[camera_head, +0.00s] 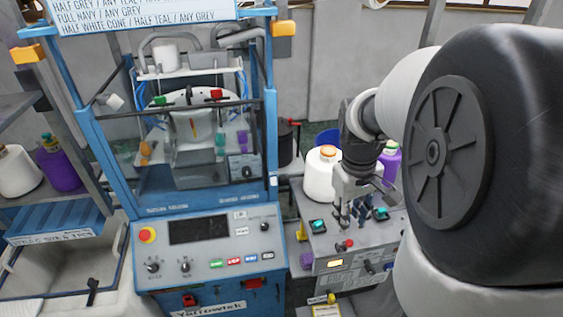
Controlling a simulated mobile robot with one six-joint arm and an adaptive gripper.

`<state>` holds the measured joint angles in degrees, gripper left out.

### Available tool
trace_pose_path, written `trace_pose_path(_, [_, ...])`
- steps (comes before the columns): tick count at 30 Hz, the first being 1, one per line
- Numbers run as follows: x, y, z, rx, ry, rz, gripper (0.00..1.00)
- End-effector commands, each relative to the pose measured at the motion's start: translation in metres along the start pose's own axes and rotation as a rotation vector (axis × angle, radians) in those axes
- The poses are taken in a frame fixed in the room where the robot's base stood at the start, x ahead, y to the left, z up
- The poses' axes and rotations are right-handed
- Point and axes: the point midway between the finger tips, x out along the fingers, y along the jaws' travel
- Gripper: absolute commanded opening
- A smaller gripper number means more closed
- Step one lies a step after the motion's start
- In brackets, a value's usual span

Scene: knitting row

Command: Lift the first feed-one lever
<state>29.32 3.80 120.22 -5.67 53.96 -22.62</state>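My gripper (352,215) points down over the grey feed unit (325,245) to the right of the blue knitting machine. Its fingers are small and dark here, and I cannot tell if they are apart or touching anything. A small red knob (347,244) stands at the unit's front edge, just below the gripper in the picture. A dark knob or lever (369,266) is on the unit's front face. No label shows which one is the feed-one lever. My arm hides the unit's right part.
A white yarn cone (319,177) stands on the unit left of my gripper, and a purple cone (391,160) is behind it. Teal-topped switches (317,226) sit on the unit. The blue knitting machine (95,160), with its control panel (208,250), stands close on the left.

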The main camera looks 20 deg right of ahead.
Motion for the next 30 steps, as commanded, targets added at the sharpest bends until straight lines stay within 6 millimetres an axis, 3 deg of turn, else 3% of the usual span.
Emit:
trace_pose_path(6, [0.051, -0.001, 0.001, 0.000, -0.005, -0.003, 0.27])
trace_pose_path(15, [0.104, 0.000, 0.001, 0.001, -0.002, -0.001, 0.27])
trace_pose_path(21, [0.118, 0.000, 0.000, 0.001, 0.000, 0.000, 0.27])
trace_pose_path(30, [0.119, 0.000, 0.000, 0.001, 0.001, 0.000, 0.27])
